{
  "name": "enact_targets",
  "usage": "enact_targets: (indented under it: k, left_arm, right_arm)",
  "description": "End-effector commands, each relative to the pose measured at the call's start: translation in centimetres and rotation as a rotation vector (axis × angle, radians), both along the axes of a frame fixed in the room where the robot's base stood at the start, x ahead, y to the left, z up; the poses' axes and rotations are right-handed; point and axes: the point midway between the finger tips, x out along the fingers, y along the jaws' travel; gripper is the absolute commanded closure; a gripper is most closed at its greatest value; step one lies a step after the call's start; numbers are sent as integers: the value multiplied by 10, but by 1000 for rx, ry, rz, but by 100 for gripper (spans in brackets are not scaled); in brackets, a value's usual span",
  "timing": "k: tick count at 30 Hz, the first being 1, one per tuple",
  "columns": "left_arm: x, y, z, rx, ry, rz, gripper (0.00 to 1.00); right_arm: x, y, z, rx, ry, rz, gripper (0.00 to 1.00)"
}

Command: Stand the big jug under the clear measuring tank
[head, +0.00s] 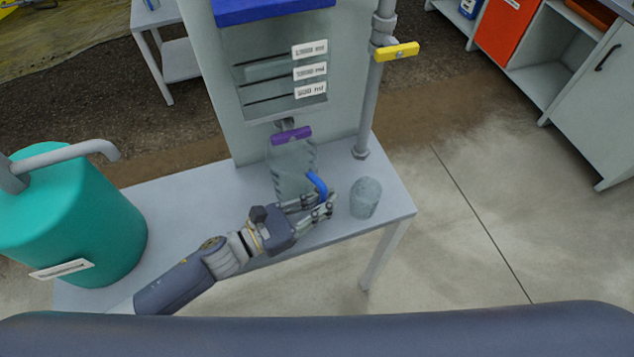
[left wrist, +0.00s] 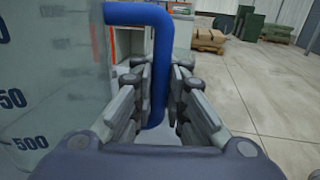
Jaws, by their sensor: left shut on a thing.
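The big jug (head: 291,168) is clear with a blue handle and stands on the grey bench below the clear measuring tank (head: 270,72) and its purple-handled valve (head: 291,136). Whether its base touches the bench is hard to tell. My left gripper (head: 318,205) is shut on the jug's blue handle. In the left wrist view the blue handle (left wrist: 140,14) passes between the fingers (left wrist: 157,110), and the jug's marked wall (left wrist: 50,90) is at the left. My right gripper is not in view.
A smaller clear beaker (head: 366,199) stands on the bench (head: 398,197) right of the jug. A grey pipe with a yellow valve handle (head: 397,51) rises behind it. A teal tank (head: 75,220) with a grey spout stands at the left end. Bench between teal tank and jug is mostly free.

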Motion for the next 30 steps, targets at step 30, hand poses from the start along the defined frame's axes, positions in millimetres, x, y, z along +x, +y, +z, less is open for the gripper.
enact_targets:
  k: [30]
  left_arm:
    - [46, 15, -9, 0, 1, 0, 67]
  right_arm:
    - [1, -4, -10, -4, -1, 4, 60]
